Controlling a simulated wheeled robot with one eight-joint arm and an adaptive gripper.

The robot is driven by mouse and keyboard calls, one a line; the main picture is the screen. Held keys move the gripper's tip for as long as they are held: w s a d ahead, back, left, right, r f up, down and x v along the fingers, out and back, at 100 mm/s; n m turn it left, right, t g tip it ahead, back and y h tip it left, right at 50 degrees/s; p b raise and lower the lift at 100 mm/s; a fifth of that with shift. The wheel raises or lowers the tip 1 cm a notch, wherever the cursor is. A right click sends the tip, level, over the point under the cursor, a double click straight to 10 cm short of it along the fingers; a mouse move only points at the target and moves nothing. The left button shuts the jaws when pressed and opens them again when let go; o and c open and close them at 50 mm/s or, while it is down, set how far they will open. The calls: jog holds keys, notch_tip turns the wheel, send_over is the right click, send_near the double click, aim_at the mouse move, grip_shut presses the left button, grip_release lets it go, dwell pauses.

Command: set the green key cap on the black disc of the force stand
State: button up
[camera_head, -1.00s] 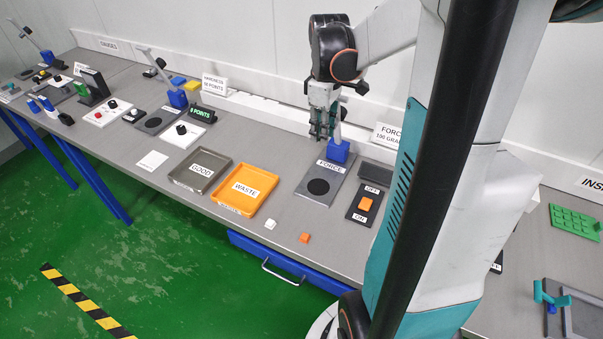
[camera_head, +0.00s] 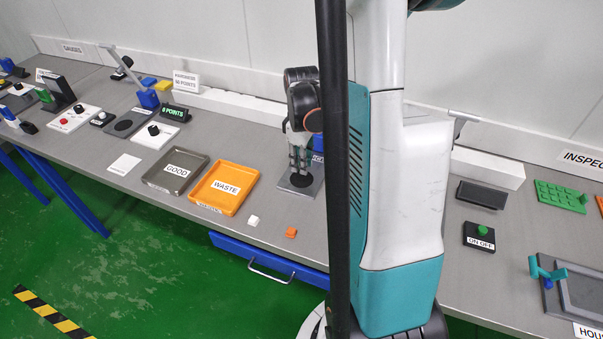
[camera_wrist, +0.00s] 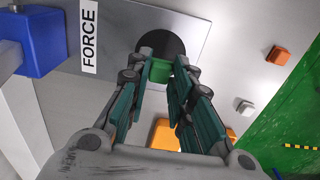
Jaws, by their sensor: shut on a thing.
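My gripper (camera_head: 299,168) points down over the force stand (camera_head: 312,187), close to its black disc (camera_head: 302,181). In the wrist view my gripper (camera_wrist: 160,75) is shut on the green key cap (camera_wrist: 160,71), which sits between the fingertips. The black disc (camera_wrist: 172,42) shows beyond the cap, and the cap overlaps its near part. I cannot tell whether the cap touches the disc. The cap is not clear in the head view. The stand (camera_wrist: 192,22) bears a FORCE label and has a blue block (camera_wrist: 32,38) at its left in the wrist view.
The orange WASTE tray (camera_head: 245,180) and grey GOOD tray (camera_head: 194,158) lie left of the stand. A white cap (camera_head: 253,220) and an orange cap (camera_head: 291,232) lie near the table's front edge. My arm column hides the bench right of the stand.

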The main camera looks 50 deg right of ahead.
aim_at(302, 179)
jog(key=shift+f+b, duration=0.65)
jog(key=shift+f, duration=1.35)
jog(key=shift+f, duration=0.15)
jog(key=o, duration=0.7)
notch_tip(302, 179, up, 12)
jog(key=p, duration=0.4)
